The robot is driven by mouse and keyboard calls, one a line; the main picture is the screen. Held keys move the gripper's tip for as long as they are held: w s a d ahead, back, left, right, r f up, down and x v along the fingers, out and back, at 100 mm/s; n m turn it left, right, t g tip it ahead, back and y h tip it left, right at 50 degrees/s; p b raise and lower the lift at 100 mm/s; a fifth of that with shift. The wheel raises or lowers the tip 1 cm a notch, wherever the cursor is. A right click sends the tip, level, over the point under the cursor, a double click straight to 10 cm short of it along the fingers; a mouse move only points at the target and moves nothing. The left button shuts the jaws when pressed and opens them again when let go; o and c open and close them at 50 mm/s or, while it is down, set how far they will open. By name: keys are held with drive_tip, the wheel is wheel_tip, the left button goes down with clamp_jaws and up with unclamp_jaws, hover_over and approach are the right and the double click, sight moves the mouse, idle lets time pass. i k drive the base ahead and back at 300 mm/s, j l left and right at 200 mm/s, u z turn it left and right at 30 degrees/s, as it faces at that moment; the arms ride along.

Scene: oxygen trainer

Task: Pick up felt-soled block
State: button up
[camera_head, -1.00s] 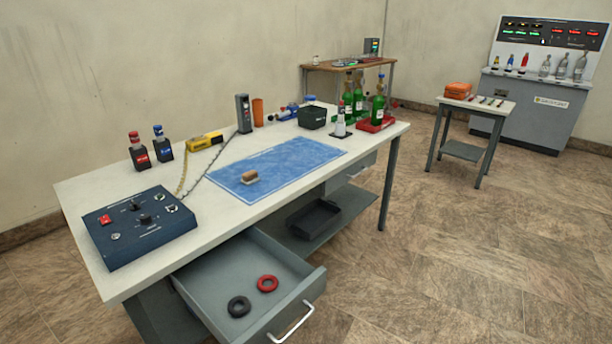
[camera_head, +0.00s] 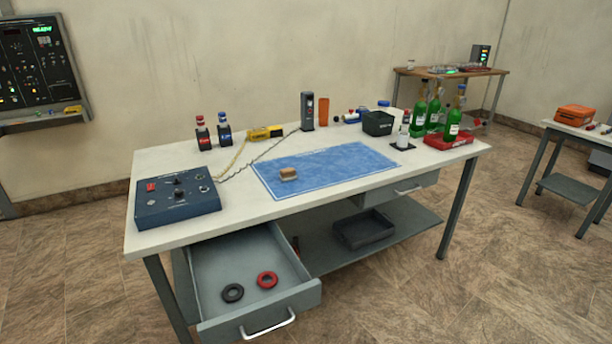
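A small block (camera_head: 288,174) with a tan-brown upper part and a paler bottom lies on the blue mat (camera_head: 345,165), near the mat's left end. The mat lies flat on the white workbench (camera_head: 250,222). Nothing touches or covers the block. My gripper does not show in this view.
Green bottles (camera_head: 418,118) and a black bin (camera_head: 378,123) stand at the right. An open drawer (camera_head: 310,290) holding two rings juts out in front.

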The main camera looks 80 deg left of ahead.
sight(288, 174)
drive_tip(key=i+u, duration=0.65)
drive_tip(key=i, duration=0.25)
drive_tip(key=i+j+u, duration=0.1)
drive_tip(key=i+u, duration=0.55)
drive_tip(key=u, duration=0.15)
drive_tip(key=i+l+u, duration=0.15)
drive_tip(key=i+u, duration=0.25)
drive_tip(key=i+l+u, duration=0.2)
drive_tip(key=u, duration=0.2)
drive_tip(key=i+j+u, duration=0.1)
drive_tip(key=u, duration=0.4)
drive_tip(key=i+u, duration=0.3)
drive_tip(key=u, duration=0.15)
drive_tip(key=i+l+u, duration=0.1)
drive_tip(key=u, duration=0.4)
drive_tip(key=i+l+u, duration=0.15)
drive_tip(key=i+u, duration=0.15)
drive_tip(key=u, duration=0.2)
drive_tip(key=i+l+u, duration=0.15)
drive_tip(key=u, duration=0.3)
drive_tip(key=i+l+u, duration=0.2)
drive_tip(key=u, duration=0.15)
drive_tip(key=i+l+u, duration=0.15)
drive_tip(key=u, duration=0.2)
drive_tip(key=l, duration=0.1)
